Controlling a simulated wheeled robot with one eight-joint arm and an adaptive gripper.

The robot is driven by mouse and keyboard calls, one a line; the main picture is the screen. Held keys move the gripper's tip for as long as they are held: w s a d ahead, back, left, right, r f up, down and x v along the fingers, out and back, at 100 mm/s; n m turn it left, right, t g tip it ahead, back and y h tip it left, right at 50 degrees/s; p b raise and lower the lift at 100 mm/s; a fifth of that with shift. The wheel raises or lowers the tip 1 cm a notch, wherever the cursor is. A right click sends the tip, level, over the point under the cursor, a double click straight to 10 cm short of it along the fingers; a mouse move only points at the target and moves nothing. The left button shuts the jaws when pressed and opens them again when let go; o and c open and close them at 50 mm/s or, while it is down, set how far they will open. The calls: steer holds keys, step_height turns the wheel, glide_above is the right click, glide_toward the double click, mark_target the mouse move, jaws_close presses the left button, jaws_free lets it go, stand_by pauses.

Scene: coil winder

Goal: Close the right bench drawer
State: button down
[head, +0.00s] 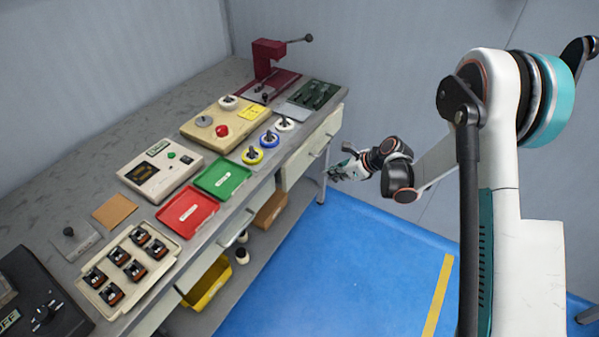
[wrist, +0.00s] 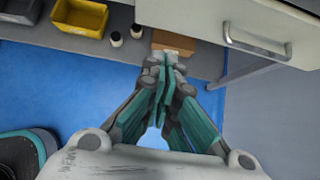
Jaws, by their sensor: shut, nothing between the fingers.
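The right bench drawer (head: 306,152) is a pale drawer under the right end of the workbench, with a metal bar handle. Its front stands out past the bench edge, so it looks partly open. In the wrist view the drawer (wrist: 205,14) is at upper right, with its handle (wrist: 257,43) clear to see. My gripper (head: 333,174) is in front of the drawer, low and to the right of it in the head view. In the wrist view the fingers of my gripper (wrist: 168,60) are together and empty, left of the handle and apart from it.
The workbench (head: 60,165) carries trays, spools, a winder and a red press (head: 270,58). The blue floor (head: 340,260) before the bench is clear.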

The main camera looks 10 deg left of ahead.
mark_target(294, 170)
steer(key=shift+w+a+r+b+x, duration=0.1)
steer(key=shift+a+r+b+x, duration=0.5)
steer(key=shift+x, duration=1.5)
steer(key=shift+w+a+r+b+x, duration=0.1)
steer(key=shift+b+x, duration=1.05)
steer(key=shift+x, duration=0.95)
steer(key=shift+w+a+r+b+x, duration=0.1)
steer(key=shift+a+r+b+x, duration=0.5)
steer(key=shift+x, duration=1.5)
steer(key=shift+d+f, duration=0.25)
steer(key=shift+f, duration=0.05)
steer(key=a, duration=0.1)
steer(key=w+a, duration=0.1)
steer(key=a, duration=0.2)
steer(key=shift+w+a, duration=0.3)
steer(key=shift+r, duration=0.1)
